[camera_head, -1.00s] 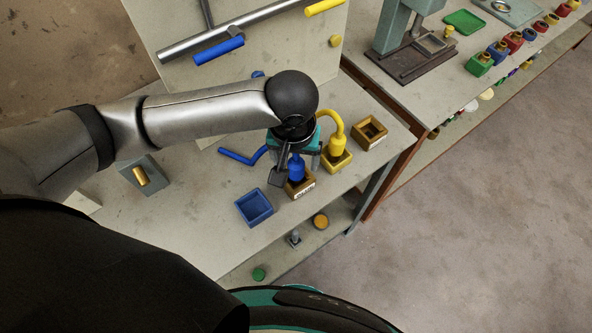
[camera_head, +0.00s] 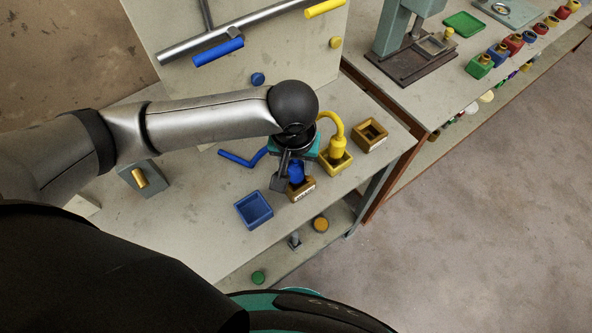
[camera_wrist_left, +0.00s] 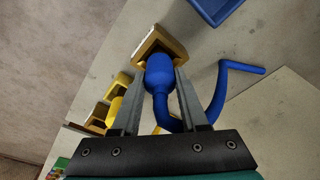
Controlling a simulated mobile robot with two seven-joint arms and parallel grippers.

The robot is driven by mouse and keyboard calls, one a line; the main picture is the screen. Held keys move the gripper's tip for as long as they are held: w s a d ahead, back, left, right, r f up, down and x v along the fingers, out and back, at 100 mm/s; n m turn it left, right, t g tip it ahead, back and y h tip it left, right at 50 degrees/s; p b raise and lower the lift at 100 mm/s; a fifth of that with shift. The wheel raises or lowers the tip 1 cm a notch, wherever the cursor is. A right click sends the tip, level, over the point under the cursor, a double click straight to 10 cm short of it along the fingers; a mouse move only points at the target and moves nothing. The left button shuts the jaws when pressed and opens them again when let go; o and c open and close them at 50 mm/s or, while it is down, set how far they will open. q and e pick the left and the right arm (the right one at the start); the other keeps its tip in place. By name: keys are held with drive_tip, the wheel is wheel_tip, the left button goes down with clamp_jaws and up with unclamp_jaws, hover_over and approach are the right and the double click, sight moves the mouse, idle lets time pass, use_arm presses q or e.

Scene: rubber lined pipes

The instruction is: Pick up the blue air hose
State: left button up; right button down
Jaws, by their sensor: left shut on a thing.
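The blue air hose (camera_head: 296,172) stands with its thick end in a small wooden box (camera_head: 303,190) on the bench. In the left wrist view the hose (camera_wrist_left: 159,75) shows a fat blue end and a thin bent tube. My left gripper (camera_head: 290,172) is over it from above. In the left wrist view the fingers of my left gripper (camera_wrist_left: 157,82) are on both sides of the thick blue end, shut on it. The wooden box (camera_wrist_left: 160,47) lies just past the fingertips. My right gripper is not in view.
An empty blue box (camera_head: 254,209) stands left of the wooden box. A yellow hose (camera_head: 337,147) stands in a yellow box (camera_head: 336,162) on the right, close to my gripper. An empty brown box (camera_head: 370,135) is farther right. An upright board (camera_head: 285,50) stands behind.

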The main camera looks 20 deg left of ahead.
use_arm(q)
clamp_jaws()
drive_tip(key=shift+r, duration=0.15)
